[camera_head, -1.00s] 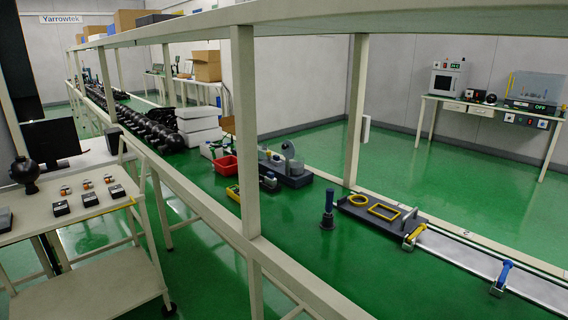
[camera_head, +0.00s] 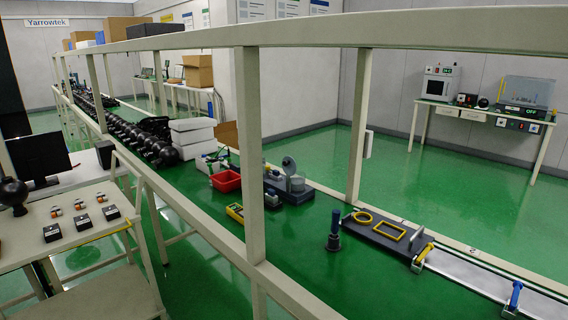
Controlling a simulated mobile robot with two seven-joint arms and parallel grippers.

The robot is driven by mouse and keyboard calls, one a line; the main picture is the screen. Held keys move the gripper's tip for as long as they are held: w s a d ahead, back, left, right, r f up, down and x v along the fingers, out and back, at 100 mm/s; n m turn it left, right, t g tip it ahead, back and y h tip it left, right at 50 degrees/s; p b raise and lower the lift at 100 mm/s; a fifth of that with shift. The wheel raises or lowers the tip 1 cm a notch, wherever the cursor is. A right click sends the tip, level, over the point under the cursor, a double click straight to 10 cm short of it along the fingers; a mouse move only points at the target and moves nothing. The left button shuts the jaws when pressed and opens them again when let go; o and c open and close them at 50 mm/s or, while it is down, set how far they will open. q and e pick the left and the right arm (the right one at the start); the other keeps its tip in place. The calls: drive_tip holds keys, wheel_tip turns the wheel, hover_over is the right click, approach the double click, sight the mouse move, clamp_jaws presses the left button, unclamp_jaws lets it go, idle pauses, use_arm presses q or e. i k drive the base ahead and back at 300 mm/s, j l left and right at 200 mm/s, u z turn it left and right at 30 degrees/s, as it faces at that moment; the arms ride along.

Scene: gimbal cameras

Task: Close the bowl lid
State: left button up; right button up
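A small grey machine (camera_head: 286,190) stands on the green bench behind the pale frame. It carries what looks like a grey bowl (camera_head: 297,184). A round grey lid (camera_head: 289,164) stands raised, near upright, at the back of the bowl. The bowl's inside is too small to make out. Neither of my grippers is in view.
Pale frame posts (camera_head: 247,150) and a long rail stand between me and the bench. A red bin (camera_head: 227,181) and a yellow tray (camera_head: 235,213) are beside the machine. A dark plate (camera_head: 388,238) with yellow frames lies to the right. A trolley (camera_head: 90,270) is at left.

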sight(289, 164)
drive_tip(key=j+z, duration=0.1)
drive_tip(key=z, duration=0.4)
drive_tip(key=i+j+z, duration=0.1)
drive_tip(key=z, duration=0.35)
drive_tip(key=j+z, duration=0.65)
drive_tip(key=j, duration=0.25)
drive_tip(key=j+z, duration=0.3)
drive_tip(key=j, duration=0.6)
